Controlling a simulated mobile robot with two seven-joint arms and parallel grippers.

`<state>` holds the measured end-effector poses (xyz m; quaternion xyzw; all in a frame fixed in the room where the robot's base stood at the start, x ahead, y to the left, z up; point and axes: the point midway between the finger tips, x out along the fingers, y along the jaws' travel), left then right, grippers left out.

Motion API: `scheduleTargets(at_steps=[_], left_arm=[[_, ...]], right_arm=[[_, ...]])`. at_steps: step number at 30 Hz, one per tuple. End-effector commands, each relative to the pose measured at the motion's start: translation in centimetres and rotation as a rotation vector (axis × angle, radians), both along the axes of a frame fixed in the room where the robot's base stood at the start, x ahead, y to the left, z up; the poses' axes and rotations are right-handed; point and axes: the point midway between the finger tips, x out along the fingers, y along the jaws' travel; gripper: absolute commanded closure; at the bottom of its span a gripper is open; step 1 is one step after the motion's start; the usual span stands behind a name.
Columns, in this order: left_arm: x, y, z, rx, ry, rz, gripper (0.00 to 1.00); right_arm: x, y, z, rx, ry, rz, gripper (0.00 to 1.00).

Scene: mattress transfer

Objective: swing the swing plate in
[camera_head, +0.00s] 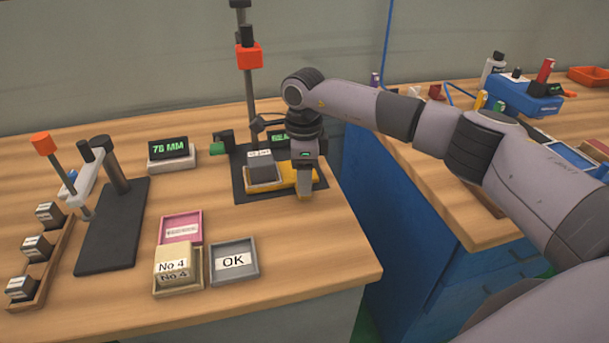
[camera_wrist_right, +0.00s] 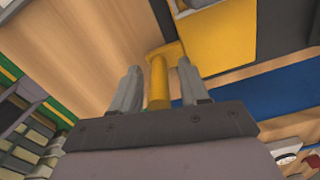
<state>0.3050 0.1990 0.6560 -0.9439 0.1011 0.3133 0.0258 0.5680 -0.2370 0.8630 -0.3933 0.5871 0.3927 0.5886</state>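The yellow swing plate (camera_head: 290,178) lies low on the dark base of the rear stand, partly hidden by my right gripper. It also shows at the top of the right wrist view (camera_wrist_right: 222,38), with a yellow upright handle (camera_wrist_right: 158,80) at its end. A grey block with a white label (camera_head: 262,169) sits at the plate's left part. My right gripper (camera_head: 305,190) points down at the plate's right end. In the wrist view its two fingers (camera_wrist_right: 160,82) stand either side of the handle with small gaps, so it looks open. My left gripper is not in view.
The rear stand has a post with an orange block (camera_head: 249,56). A 70 MM display (camera_head: 170,152), a second stand (camera_head: 110,220), a rack of labelled blocks (camera_head: 55,250), a pink tray (camera_head: 181,228) and an OK tray (camera_head: 233,261) share the table. A gap separates the right bench (camera_head: 470,220).

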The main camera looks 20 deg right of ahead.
Motion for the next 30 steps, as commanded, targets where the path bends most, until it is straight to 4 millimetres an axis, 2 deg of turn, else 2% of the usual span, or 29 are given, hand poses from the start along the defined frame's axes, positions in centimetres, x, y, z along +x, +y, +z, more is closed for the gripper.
scheduleTargets(at_steps=[10, 21, 25, 30], left_arm=[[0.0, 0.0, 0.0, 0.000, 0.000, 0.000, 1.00], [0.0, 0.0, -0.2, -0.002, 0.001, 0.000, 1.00], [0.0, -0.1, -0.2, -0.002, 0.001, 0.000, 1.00], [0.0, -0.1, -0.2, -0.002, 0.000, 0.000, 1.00]], right_arm=[[0.0, 0.0, 0.3, 0.000, 0.000, 0.002, 0.54], [0.0, 0.0, 5.8, 0.000, -0.002, 0.001, 0.54], [0.0, 0.0, 6.8, 0.000, 0.000, 0.001, 0.54], [0.0, 0.0, 7.1, 0.000, 0.001, 0.001, 0.54]])
